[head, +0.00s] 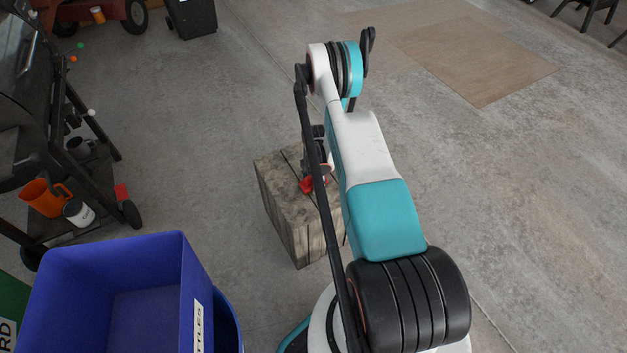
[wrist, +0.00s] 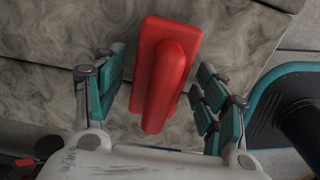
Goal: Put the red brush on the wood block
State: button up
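The wood block (head: 282,208) is a weathered plank-sided crate-like cube on the floor, partly hidden behind my arm in the head view. Its planked top (wrist: 60,95) fills much of the wrist view. The red brush (head: 306,185) appears at the block's top beneath my gripper (head: 318,167). In the wrist view the red brush (wrist: 165,70) lies over the block's top, between the two sets of finger pads. My gripper (wrist: 160,78) looks open around it, with gaps at both sides. I cannot tell whether the brush rests fully on the wood.
A blue bin (head: 110,265) stands at the lower left. A black grill cart (head: 60,150) with an orange jug (head: 42,198) is at the left. A small red thing (head: 121,191) is near the cart's wheel. The floor behind the block is clear.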

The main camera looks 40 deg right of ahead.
notch_tip(320, 180, up, 12)
jog(key=p, duration=0.4)
jog(key=shift+r, duration=0.15)
